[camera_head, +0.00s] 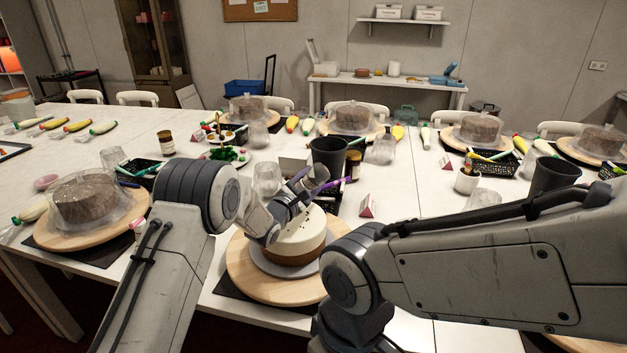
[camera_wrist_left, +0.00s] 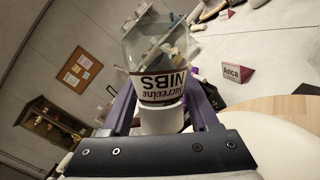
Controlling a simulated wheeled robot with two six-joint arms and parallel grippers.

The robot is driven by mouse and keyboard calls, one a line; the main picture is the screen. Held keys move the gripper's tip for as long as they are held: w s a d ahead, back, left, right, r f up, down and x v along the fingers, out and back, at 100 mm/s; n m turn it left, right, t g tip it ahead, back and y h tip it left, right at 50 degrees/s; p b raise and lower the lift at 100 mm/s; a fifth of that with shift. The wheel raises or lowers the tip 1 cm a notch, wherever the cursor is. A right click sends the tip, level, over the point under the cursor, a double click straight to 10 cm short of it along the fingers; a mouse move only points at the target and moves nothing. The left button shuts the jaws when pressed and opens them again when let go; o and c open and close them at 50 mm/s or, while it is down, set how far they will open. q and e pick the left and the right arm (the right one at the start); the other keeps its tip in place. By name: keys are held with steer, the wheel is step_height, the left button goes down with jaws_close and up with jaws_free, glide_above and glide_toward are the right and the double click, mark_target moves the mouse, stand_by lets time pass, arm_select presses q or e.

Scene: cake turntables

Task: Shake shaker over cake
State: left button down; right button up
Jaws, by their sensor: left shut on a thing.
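The cake (camera_head: 303,243), cream-white on top with a brown lower side, sits on a round wooden turntable (camera_head: 245,268). A few dark specks lie on its top. My left gripper (camera_head: 312,190) is above the cake's far side. In the left wrist view, its purple fingers are shut on the shaker (camera_wrist_left: 158,85), a clear jar with a white-and-dark "NIBS" label and a white end between the fingers. The label reads upside down there. The cake's pale top (camera_wrist_left: 290,150) shows at lower right. My right arm enters from the right, but its gripper is out of view.
A black bin (camera_head: 328,155) stands just behind the cake, with a clear cup (camera_head: 267,178) to its left. A covered brown cake (camera_head: 88,205) on a turntable is at left. A red name card (camera_head: 367,206) and a potted item (camera_head: 467,181) stand to the right.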

mark_target(296, 184)
arm_select(q)
steer(key=shift+w+a+r+m+p, duration=0.1)
steer(key=shift+w+a+m+p, duration=0.15)
steer(key=shift+m+p, duration=0.15)
steer(key=shift+a+m+g, duration=0.3)
steer(key=shift+m, duration=0.2)
steer(key=shift+a+f+m+y+p, duration=0.2)
steer(key=shift+a+m+y+p, duration=0.05)
steer(key=shift+m+y+p, duration=0.05)
steer(key=shift+w+f, duration=0.1)
steer(key=shift+f, duration=0.05)
steer(key=shift+s+a, duration=0.4)
steer(key=shift+a, duration=0.35)
steer(key=shift+s+a+f+m+g+y+p, duration=0.1)
steer(key=shift+s+a+m+g+y+p, duration=0.1)
steer(key=shift+a+m+p, duration=0.2)
steer(key=shift+s+a+f+m+g+y+p, duration=0.1)
steer(key=shift+a+m+g+p, duration=0.15)
steer(key=shift+m, duration=0.15)
steer(key=shift+a+m, duration=0.25)
steer(key=shift+m, duration=0.05)
steer(key=shift+s+f, duration=0.1)
steer(key=shift+f, duration=0.15)
steer(key=shift+p+v, duration=0.3)
steer(key=shift+v, duration=0.55)
steer(key=shift+r+n, duration=0.1)
steer(key=shift+n, duration=0.3)
